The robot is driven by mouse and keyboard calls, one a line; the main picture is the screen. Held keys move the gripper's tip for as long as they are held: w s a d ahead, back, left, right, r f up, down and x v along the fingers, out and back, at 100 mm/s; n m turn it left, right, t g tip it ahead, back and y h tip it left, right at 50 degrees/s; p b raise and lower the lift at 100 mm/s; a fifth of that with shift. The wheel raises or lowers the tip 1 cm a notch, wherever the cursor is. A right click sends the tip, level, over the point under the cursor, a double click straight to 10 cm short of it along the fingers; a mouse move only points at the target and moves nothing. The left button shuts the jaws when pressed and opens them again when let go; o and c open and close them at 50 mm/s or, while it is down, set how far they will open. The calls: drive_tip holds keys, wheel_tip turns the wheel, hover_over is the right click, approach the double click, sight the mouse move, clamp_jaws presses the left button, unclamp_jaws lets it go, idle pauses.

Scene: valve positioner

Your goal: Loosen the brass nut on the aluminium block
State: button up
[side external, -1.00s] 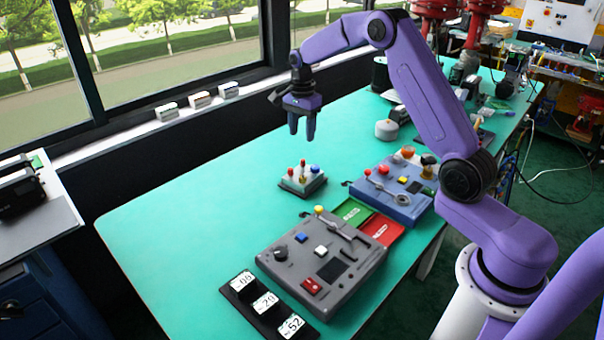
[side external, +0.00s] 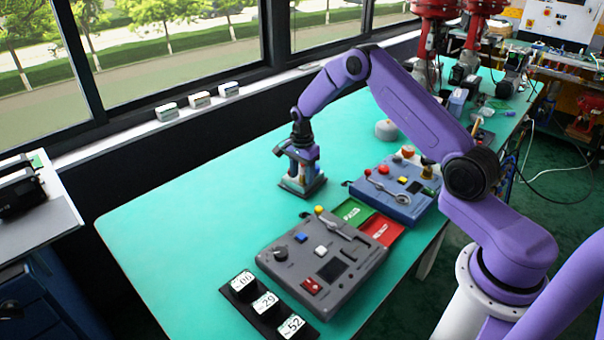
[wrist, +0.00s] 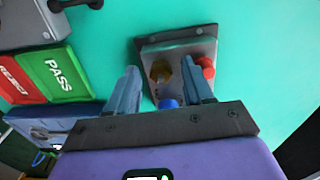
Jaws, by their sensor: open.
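The aluminium block (side external: 300,190) is a small grey plate with fittings on the table, and it also shows in the wrist view (wrist: 178,44). The brass nut (wrist: 160,71) stands on it, next to a red knob (wrist: 206,67) and a blue knob (wrist: 168,103). My gripper (side external: 302,172) is low over the block and points down. In the wrist view my gripper (wrist: 160,66) is open, with one finger on each side of the nut; I see no contact with it. The red knob is just outside the right finger. In the side view my gripper hides most of the fittings.
A grey control box (side external: 285,262) and a blue control box (side external: 399,207) stand on the green table, with a green PASS tray (side external: 350,211) and a red REJECT tray (side external: 384,231) between them. A black holder with number tags (side external: 268,303) lies in front. The table left of the block is clear.

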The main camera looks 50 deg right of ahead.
clamp_jaws()
